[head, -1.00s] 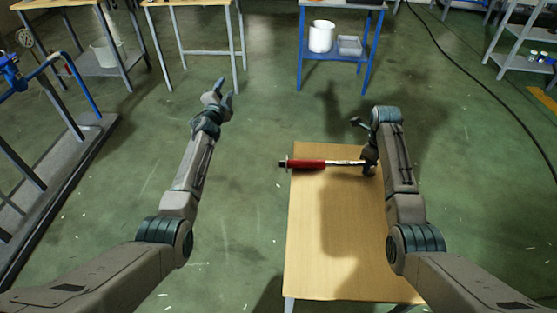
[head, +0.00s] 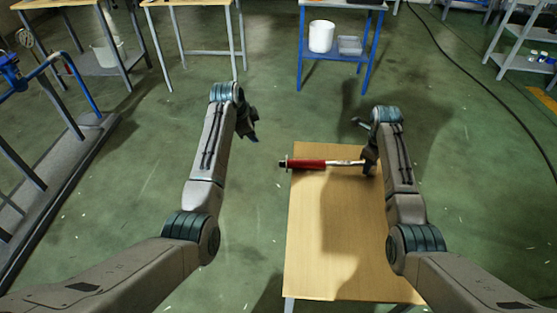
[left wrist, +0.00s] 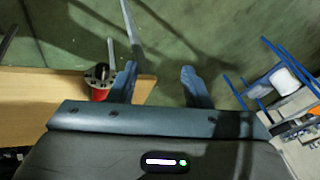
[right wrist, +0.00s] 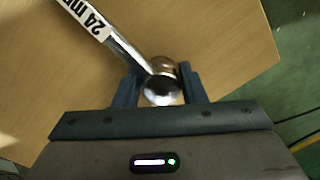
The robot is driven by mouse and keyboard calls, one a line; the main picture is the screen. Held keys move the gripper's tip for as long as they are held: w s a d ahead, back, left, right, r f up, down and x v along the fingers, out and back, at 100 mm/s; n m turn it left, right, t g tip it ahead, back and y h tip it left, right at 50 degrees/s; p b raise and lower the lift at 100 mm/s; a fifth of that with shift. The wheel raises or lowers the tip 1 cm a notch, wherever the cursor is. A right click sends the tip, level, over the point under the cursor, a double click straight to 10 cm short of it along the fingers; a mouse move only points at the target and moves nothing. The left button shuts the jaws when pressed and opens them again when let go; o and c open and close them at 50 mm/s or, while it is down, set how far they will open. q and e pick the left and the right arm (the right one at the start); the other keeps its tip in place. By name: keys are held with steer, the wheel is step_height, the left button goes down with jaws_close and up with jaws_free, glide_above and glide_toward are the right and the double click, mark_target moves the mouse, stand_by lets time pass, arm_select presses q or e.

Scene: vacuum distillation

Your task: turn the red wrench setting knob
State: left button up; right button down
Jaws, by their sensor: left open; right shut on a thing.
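The wrench (head: 343,162) lies across the far end of the wooden table, with its red handle (head: 310,164) pointing left. The dark setting knob (head: 283,163) at the handle's end sticks out past the table's left edge. In the left wrist view, the knob (left wrist: 102,71) and red handle end (left wrist: 99,93) show beside the left finger. My left gripper (head: 250,124) is open and empty, left of and beyond the knob, apart from it. My right gripper (head: 370,162) is shut on the wrench's metal head (right wrist: 160,85), seen between its fingers in the right wrist view.
The wooden table (head: 335,240) is otherwise bare. A blue shelf stand (head: 335,60) with a white bucket (head: 321,36) stands farther back. A metal frame with blue pipes (head: 70,80) is at the left. Green floor left of the table is clear.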

mark_target(283, 164)
arm_select(q)
steer(key=s+d+r+m+g+h, duration=0.2)
steer(key=s+d+m+g, duration=0.15)
steer(key=s, duration=0.25)
steer(key=w+x, duration=0.1)
steer(key=x, duration=1.1)
steer(key=shift+d, duration=0.3)
steer(key=shift+n+t, duration=0.25)
steer(key=shift+c, duration=0.4)
jaws_close()
steer(key=shift+w+g, duration=0.3)
steer(key=shift+g, duration=1.2)
steer(key=shift+s, duration=0.1)
